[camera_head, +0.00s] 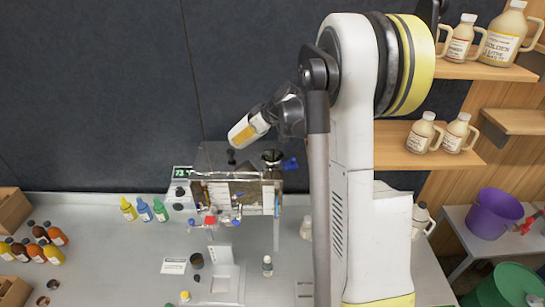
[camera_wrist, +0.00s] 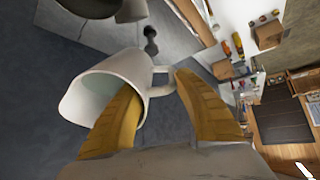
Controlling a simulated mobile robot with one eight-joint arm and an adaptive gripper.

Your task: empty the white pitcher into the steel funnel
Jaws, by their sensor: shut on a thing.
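The white pitcher (camera_wrist: 105,78) lies tilted on its side in the wrist view, its open mouth facing left. Its handle (camera_wrist: 160,70) is on the right, between the yellow fingers of my gripper (camera_wrist: 157,84). My gripper is shut on the pitcher; the exact contact is hard to see. In the head view the pitcher (camera_head: 240,133) hangs tilted in the air, mouth toward the lower left, with my gripper (camera_head: 262,122) at its upper right. The steel funnel (camera_head: 272,156) appears dark, below and to the right of the pitcher, on top of the evaporator. The pitcher's contents are not visible.
The evaporator (camera_head: 235,190) stands on the grey bench against a dark wall. Blue, green and yellow bottles (camera_head: 144,210) stand to its left. Shelves with tan jugs (camera_head: 424,133) are at right, above a purple bucket (camera_head: 494,214). Air left of the pitcher is clear.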

